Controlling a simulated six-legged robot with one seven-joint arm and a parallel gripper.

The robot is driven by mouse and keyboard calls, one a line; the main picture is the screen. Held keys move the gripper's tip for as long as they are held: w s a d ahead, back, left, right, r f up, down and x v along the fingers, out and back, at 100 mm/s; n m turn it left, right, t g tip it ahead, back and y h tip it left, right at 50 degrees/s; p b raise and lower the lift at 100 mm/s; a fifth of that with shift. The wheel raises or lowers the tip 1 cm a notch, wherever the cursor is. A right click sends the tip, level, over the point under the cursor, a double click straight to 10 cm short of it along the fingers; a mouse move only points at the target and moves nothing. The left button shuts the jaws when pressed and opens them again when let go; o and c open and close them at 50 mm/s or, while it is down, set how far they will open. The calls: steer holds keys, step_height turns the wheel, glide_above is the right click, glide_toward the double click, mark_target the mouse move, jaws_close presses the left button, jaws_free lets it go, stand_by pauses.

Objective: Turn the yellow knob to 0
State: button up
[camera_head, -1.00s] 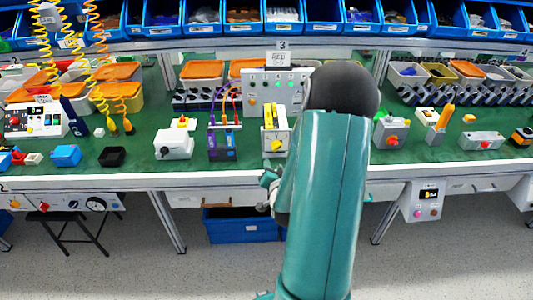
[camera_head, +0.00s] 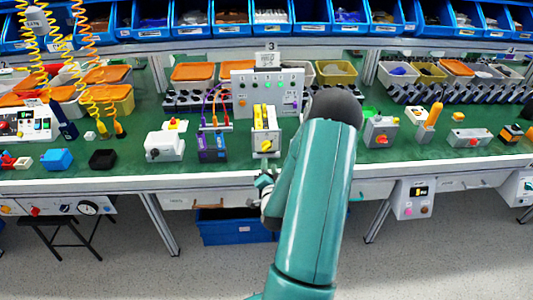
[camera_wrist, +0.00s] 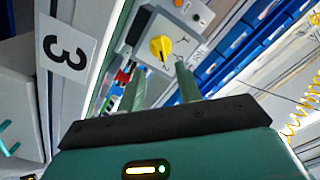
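The yellow knob (camera_head: 266,146) sits on the front of a small light-grey switch box (camera_head: 258,137) near the bench's front edge. In the wrist view the yellow knob (camera_wrist: 160,47) shows on the box face, with a dark mark at its lower edge. Small dark print lies beside it, too small to read. My gripper (camera_wrist: 157,68) is open and empty, its two greenish fingers apart, with the knob beyond and between their tips. In the head view my gripper (camera_head: 265,185) is small and partly hidden by my arm, below the box at the bench edge.
A white box (camera_head: 164,146) and a purple-blue unit (camera_head: 212,145) stand left of the switch box. A grey box with a red knob (camera_head: 381,131) stands to the right. A grey panel (camera_head: 268,92) stands behind.

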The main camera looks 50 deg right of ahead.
mark_target(267, 149)
steer(key=x, duration=0.7)
steer(key=shift+w+d, duration=0.25)
steer(key=shift+w, duration=0.05)
jaws_close()
